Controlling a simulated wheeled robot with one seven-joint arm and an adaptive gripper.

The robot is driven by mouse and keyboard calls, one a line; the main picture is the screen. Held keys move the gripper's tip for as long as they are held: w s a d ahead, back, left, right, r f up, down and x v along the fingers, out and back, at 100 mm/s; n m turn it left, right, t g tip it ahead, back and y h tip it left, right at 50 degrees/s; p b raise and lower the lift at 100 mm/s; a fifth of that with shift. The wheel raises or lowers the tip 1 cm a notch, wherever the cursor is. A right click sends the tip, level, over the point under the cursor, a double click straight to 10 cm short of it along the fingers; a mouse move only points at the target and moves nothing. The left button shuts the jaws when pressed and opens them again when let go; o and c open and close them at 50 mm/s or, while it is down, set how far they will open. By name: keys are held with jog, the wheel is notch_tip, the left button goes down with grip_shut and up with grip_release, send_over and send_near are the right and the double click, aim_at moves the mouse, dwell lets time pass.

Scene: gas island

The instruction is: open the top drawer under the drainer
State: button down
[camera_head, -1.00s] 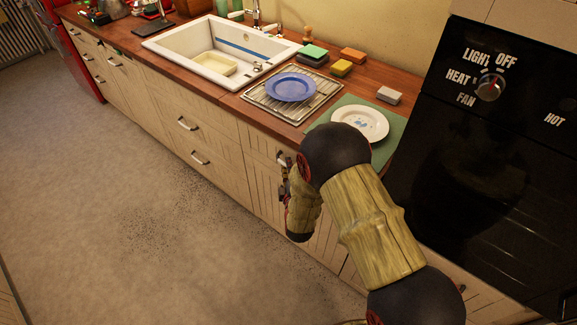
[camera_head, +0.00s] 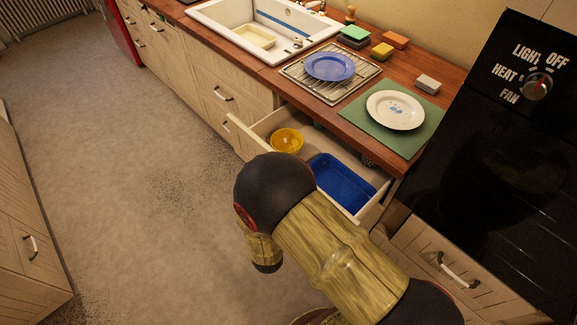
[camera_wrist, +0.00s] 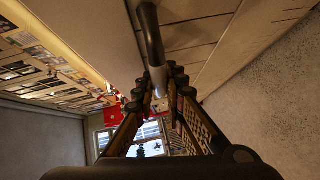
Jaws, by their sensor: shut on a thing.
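The top drawer (camera_head: 267,126) under the drainer (camera_head: 337,93) is pulled out from the counter, with its inside showing. A yellow bowl (camera_head: 287,140) and a blue tray (camera_head: 341,184) lie in it. In the wrist view, the drawer's dark handle with a grey middle (camera_wrist: 152,45) reaches between the fingers of my gripper (camera_wrist: 158,80), which are shut on it. In the head view my arm hides the handle, the gripper and part of the drawer front. A blue plate (camera_head: 330,67) sits on the drainer.
A white plate (camera_head: 395,109) sits on a green mat (camera_head: 432,115) to the right. The black oven (camera_head: 470,150) stands close to the drawer's right. A cabinet (camera_head: 30,240) stands at the left. The floor (camera_head: 140,150) between is clear.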

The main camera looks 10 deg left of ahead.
jog(key=s+a, duration=0.4)
jog(key=s, duration=0.1)
jog(key=shift+p, duration=0.45)
jog(key=shift+s, duration=0.1)
jog(key=c, duration=1.8)
grip_release()
jog(key=s, duration=0.4)
jog(key=s+d+r, duration=0.1)
jog(key=s, duration=0.6)
jog(key=shift+s+d+r, duration=0.25)
jog(key=shift+s+r, duration=0.05)
jog(key=shift+s, duration=0.1)
